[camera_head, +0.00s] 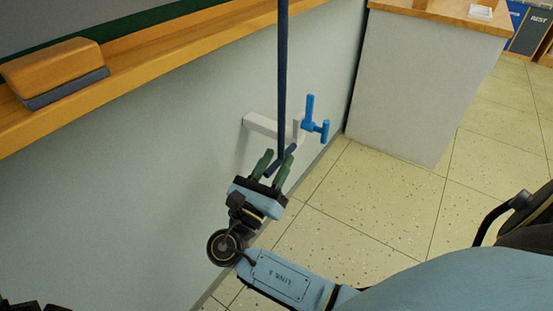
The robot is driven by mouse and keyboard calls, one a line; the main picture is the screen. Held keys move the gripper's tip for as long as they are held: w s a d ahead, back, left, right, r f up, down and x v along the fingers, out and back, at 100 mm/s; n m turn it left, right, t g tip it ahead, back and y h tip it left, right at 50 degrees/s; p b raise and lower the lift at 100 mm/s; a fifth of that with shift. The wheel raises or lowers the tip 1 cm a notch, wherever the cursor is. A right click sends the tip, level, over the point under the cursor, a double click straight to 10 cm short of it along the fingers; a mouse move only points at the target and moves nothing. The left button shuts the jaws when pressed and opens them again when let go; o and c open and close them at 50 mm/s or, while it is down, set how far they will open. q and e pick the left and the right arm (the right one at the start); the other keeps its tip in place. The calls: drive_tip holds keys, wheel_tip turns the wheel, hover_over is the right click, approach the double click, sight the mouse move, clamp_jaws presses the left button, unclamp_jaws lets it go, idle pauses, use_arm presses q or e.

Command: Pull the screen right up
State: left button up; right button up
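A dark blue cord (282,70) hangs straight down from above the top edge of the view. At its lower end is a short dark blue bar (291,150), tilted, partly hidden by a finger. My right gripper (278,156) is at this bar with its two green fingers apart, one on each side of it. Wall shows between the fingers, and I cannot tell whether either finger touches the bar. The screen itself is not clearly in view. Only dark parts, perhaps of my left gripper (22,305), show in the bottom left corner.
A white wall bracket (262,125) with a bright blue hook-like fitting (310,112) sticks out just beyond my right gripper. A wooden ledge (150,62) holds a wood-backed block (55,68) at the upper left. A white cabinet (415,85) stands behind.

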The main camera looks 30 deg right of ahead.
drive_tip(key=shift+w+d+r, duration=0.15)
drive_tip(key=shift+d, duration=0.15)
drive_tip(key=shift+c, duration=0.5)
clamp_jaws()
